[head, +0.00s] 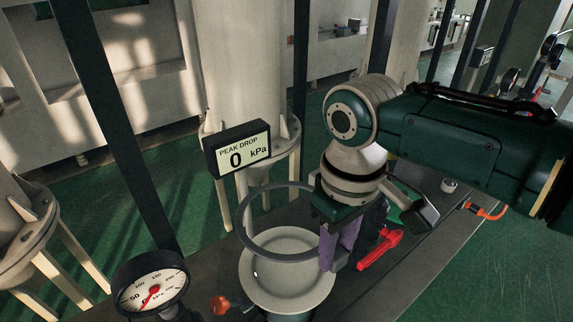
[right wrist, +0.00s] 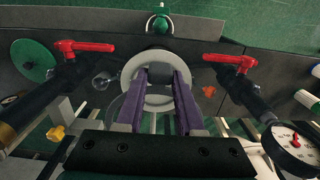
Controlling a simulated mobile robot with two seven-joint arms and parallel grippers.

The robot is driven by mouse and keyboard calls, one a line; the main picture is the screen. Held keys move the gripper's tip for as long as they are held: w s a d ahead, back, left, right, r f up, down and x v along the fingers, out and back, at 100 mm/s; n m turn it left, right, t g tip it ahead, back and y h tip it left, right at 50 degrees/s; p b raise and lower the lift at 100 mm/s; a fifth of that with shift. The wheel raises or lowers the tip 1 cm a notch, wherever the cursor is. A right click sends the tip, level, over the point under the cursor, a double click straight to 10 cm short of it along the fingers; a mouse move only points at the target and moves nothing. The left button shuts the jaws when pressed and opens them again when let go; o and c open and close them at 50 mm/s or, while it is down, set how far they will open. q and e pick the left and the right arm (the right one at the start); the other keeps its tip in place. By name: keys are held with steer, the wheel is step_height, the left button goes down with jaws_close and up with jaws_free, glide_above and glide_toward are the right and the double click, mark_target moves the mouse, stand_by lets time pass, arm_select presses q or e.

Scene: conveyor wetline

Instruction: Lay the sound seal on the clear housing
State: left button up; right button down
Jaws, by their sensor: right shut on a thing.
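A thin grey ring, the seal (head: 241,228), is held at its right side by my right gripper (head: 336,260). The gripper's purple fingers point down and are shut on it. The seal is tilted above a pale round housing (head: 287,287) and overlaps its far part in the head view; it looks apart from the rim. The housing's pale round top also shows behind the fingers (right wrist: 161,75) in the right wrist view, partly hidden by them. My left gripper is not in view.
A display (head: 237,148) reading "PEAK DROP 0 kPa" stands behind the housing. A dial gauge (head: 151,284) and an orange knob (head: 219,305) are at left. A red valve handle (head: 380,250) is close to the right of the fingers. Two red handles flank the housing in the wrist view.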

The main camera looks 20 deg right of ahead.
step_height(320, 180, down, 14)
steer(key=b, duration=1)
steer(key=shift+b, duration=0.35)
steer(key=shift+r, duration=0.1)
steer(key=shift+f+b, duration=0.4)
steer(key=shift+f, duration=0.2)
steer(key=shift+c, duration=2.3)
jaws_free()
step_height(320, 180, up, 9)
steer(key=p, duration=0.3)
steer(key=shift+r, duration=0.5)
